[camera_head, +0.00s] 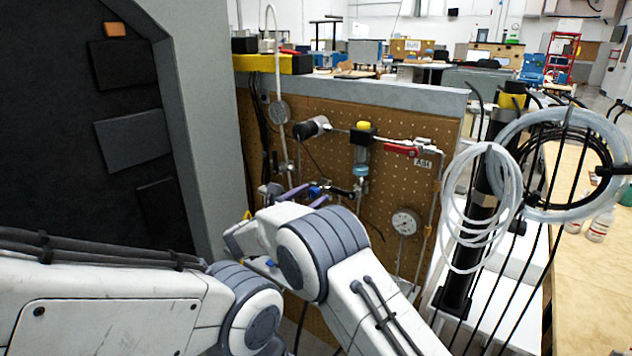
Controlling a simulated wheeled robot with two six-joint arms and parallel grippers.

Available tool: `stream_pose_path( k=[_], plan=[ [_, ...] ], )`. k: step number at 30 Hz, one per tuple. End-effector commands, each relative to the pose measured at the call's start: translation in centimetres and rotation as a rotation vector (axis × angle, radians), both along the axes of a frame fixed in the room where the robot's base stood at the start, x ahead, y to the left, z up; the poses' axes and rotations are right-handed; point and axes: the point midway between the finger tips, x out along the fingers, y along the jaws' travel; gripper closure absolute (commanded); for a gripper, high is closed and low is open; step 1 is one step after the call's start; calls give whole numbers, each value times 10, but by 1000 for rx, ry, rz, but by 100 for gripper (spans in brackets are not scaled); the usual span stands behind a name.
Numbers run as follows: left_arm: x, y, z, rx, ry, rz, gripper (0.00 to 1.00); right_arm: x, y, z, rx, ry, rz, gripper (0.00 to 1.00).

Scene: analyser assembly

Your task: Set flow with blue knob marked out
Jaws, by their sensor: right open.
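The pegboard panel (310,97) carries pipes, valves and gauges. Small blue handles (318,192) show on the fittings in its middle, just above my right arm's joint. I cannot tell which of them is the marked blue knob, and no "out" marking can be read. My right gripper (243,236) is in front of the panel's lower left part, mostly hidden by its own arm. It is open, and whether it touches a fitting cannot be told. My left arm comes in from the left, and its gripper is not visible.
A grey cabinet frame (213,110) stands close on the left. A round gauge (405,222) and a red-handled valve (402,151) are on the panel's right. Coiled white tubing (482,207) hangs farther right, by a wooden table (590,270).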

Motion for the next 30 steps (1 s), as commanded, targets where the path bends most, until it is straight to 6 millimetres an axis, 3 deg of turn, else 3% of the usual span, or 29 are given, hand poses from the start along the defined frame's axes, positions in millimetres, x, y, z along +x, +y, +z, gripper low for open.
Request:
stream_pose_path(
  k=[12, 13, 18, 30],
  plan=[
    [0, 0, 7, 1, 1, 0, 19, 4, 1, -1, -1, 0, 10, 33],
    [0, 0, 7, 1, 1, 0, 19, 4, 1, -1, -1, 0, 10, 37],
    [0, 0, 7, 1, 1, 0, 19, 4, 1, -1, -1, 0, 10, 100],
    [0, 0, -3, 0, 0, 0, 19, 4, -1, -2, -44, 31, 10, 100]
  ],
)
